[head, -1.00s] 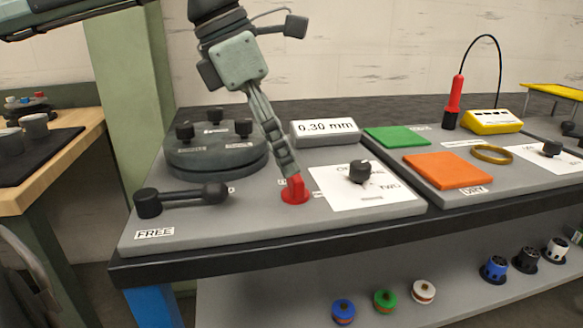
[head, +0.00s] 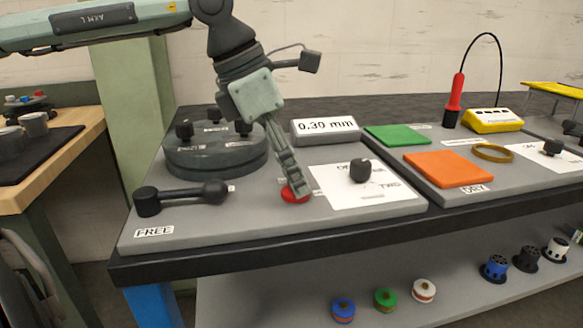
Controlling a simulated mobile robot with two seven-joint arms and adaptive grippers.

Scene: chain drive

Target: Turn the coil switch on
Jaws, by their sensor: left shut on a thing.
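A small red switch (head: 293,196) with a round red base stands near the front middle of the grey panel. My left gripper (head: 298,187) reaches down from the upper left. It is shut on the switch's lever, and its fingers hide most of that lever. The fingers slant down to the right, with their tips just above the red base. No label that names the coil can be read; a small label beside the switch is largely covered. My right gripper is not in view.
A black knob (head: 360,171) on a white plate stands right of the switch. A dark round fixture (head: 214,155) and a black lever (head: 185,195) by the "FREE" label are on the left. A display (head: 325,130) stands behind. Green and orange pads (head: 448,169) lie right.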

